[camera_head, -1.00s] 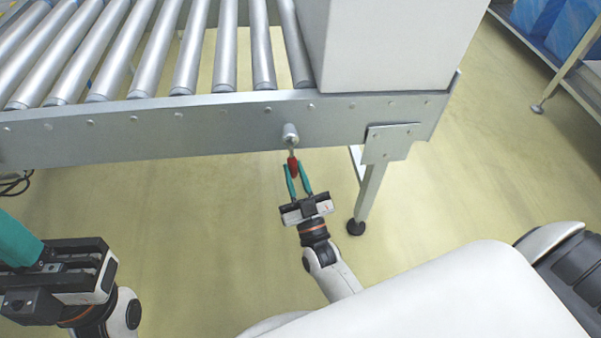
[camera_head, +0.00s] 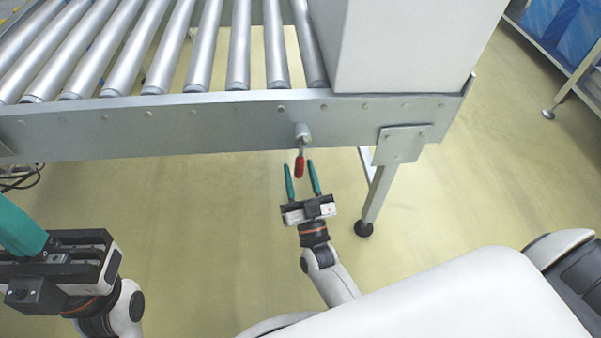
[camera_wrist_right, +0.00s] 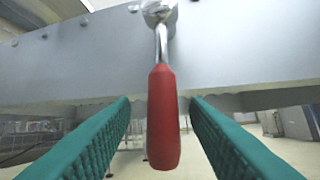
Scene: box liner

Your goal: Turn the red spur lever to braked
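The red spur lever (camera_head: 299,166) hangs straight down from a metal pivot on the side rail of the roller conveyor. In the right wrist view its red grip (camera_wrist_right: 163,118) and silver shaft show closely, with the grip between the two teal fingers and a gap on each side. My right gripper (camera_head: 302,178) is open just below and around the lever's lower end, not clamped on it. My left gripper (camera_head: 20,228) is at the lower left, partly cut off by the picture edge; its fingertips are out of view.
The conveyor side rail (camera_head: 220,125) runs across above the lever. A large pale box (camera_head: 405,45) stands on the rollers at right. A conveyor leg (camera_head: 376,195) stands right of my right gripper. The floor around is clear.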

